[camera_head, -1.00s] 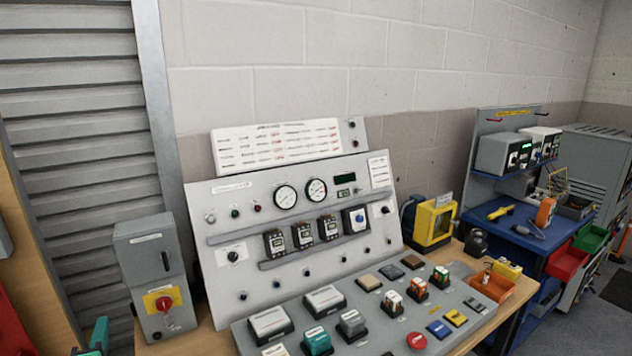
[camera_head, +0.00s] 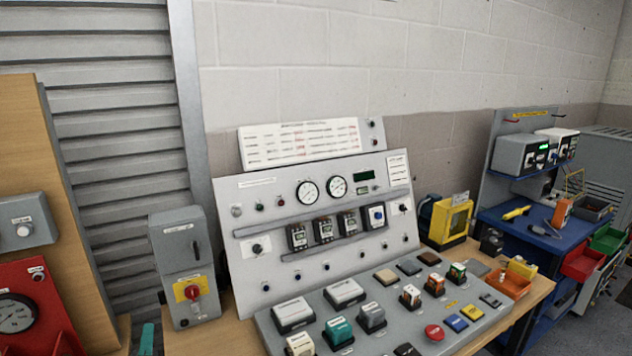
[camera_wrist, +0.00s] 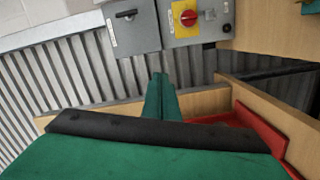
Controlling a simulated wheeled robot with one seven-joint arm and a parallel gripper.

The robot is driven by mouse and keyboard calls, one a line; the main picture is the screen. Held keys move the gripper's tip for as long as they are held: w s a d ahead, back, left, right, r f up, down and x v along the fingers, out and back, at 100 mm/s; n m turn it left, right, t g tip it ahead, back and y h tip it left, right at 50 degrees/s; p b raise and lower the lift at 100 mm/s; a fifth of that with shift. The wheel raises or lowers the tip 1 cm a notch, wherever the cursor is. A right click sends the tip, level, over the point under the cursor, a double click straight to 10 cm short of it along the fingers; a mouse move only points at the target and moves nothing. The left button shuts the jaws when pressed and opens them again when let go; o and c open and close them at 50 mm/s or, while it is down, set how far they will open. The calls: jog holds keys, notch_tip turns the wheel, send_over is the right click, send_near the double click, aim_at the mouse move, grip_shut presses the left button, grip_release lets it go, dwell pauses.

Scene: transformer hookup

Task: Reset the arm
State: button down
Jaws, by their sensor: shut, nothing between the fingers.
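My gripper (camera_wrist: 160,82) shows in the wrist view with its green fingers together and nothing between them. It points toward the grey corrugated wall, just below a grey switch box with a red knob on a yellow plate (camera_wrist: 186,18). In the head view only a small teal tip of my gripper (camera_head: 147,338) shows at the bottom edge, left of the bench. The same switch box (camera_head: 183,265) stands there on the bench, to the right of that tip.
A sloped grey panel (camera_head: 262,216) with gauges and modules stands on the wooden bench, with a component tray (camera_head: 380,296) before it. A red gauge unit (camera_head: 35,300) and wooden post (camera_head: 50,150) are at left. A blue workbench (camera_head: 520,228) is at right.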

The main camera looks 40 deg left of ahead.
jog(key=w+d+f+m+t+h, duration=0.2)
jog(key=w+d+f+m, duration=0.2)
jog(key=d, duration=0.6)
jog(key=w+d+f+m+t+h, duration=0.2)
jog(key=w+d+f+m, duration=0.3)
jog(key=d, duration=0.5)
jog(key=w+d+f+m+t+h, duration=0.2)
jog(key=w+d+f+m, duration=0.2)
jog(key=d, duration=0.7)
jog(key=shift+w+f+m, duration=0.15)
jog(key=shift+f+m, duration=0.55)
jog(key=shift+f, duration=0.3)
jog(key=shift+w+f+m, duration=0.15)
jog(key=shift+f+m, duration=0.55)
jog(key=shift+f, duration=0.3)
jog(key=s+d+f+m+t+h, duration=0.1)
jog(key=s+d+f+m+h, duration=0.15)
jog(key=d, duration=0.65)
jog(key=s+d+f+m+t+h, duration=0.1)
jog(key=d+m+h, duration=0.25)
jog(key=d, duration=0.55)
jog(key=s+d+m+h, duration=0.2)
jog(key=s+d+m, duration=0.1)
jog(key=s+d, duration=0.2)
jog(key=s+d+r+m+h, duration=0.1)
jog(key=s+d, duration=0.4)
jog(key=d, duration=0.5)
jog(key=shift+s+r+m+h, duration=0.35)
jog(key=shift+m+h, duration=0.25)
jog(key=shift+m, duration=0.3)
